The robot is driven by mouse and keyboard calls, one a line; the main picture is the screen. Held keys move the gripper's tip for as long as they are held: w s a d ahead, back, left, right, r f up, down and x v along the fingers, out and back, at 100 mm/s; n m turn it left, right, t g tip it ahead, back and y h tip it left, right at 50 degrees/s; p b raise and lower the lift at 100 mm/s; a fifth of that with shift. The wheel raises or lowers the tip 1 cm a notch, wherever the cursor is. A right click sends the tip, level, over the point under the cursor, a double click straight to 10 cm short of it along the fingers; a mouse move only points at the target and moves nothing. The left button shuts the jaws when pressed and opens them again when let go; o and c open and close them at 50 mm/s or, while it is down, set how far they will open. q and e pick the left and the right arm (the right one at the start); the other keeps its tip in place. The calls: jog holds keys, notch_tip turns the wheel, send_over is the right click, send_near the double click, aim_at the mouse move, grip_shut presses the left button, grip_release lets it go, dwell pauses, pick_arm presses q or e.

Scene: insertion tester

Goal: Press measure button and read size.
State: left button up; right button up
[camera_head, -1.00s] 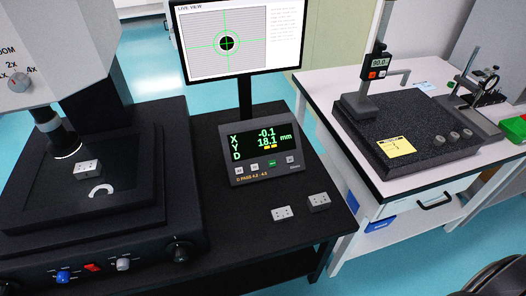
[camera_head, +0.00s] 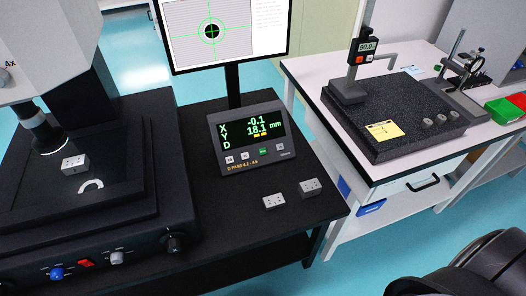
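The readout box (camera_head: 247,138) stands on the black table to the right of the measuring microscope. Its screen shows X -0.1, Y 18.1 mm and a D line with no clear number beside it. Below the screen is a row of small buttons, one of them green (camera_head: 263,152). A grey block with holes (camera_head: 73,164) sits on the microscope stage (camera_head: 120,190) under the lens (camera_head: 47,138). The monitor (camera_head: 226,35) shows a dark circle with a green crosshair over it. Neither gripper is visible; a dark part of my arm shows at the lower right.
Two more grey blocks, one lighter (camera_head: 273,202) and one darker (camera_head: 311,187), lie on the black table (camera_head: 235,225) in front of the readout. A white bench (camera_head: 310,80) at right holds a granite plate (camera_head: 395,112) with a height gauge (camera_head: 362,60) and a yellow note (camera_head: 384,131).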

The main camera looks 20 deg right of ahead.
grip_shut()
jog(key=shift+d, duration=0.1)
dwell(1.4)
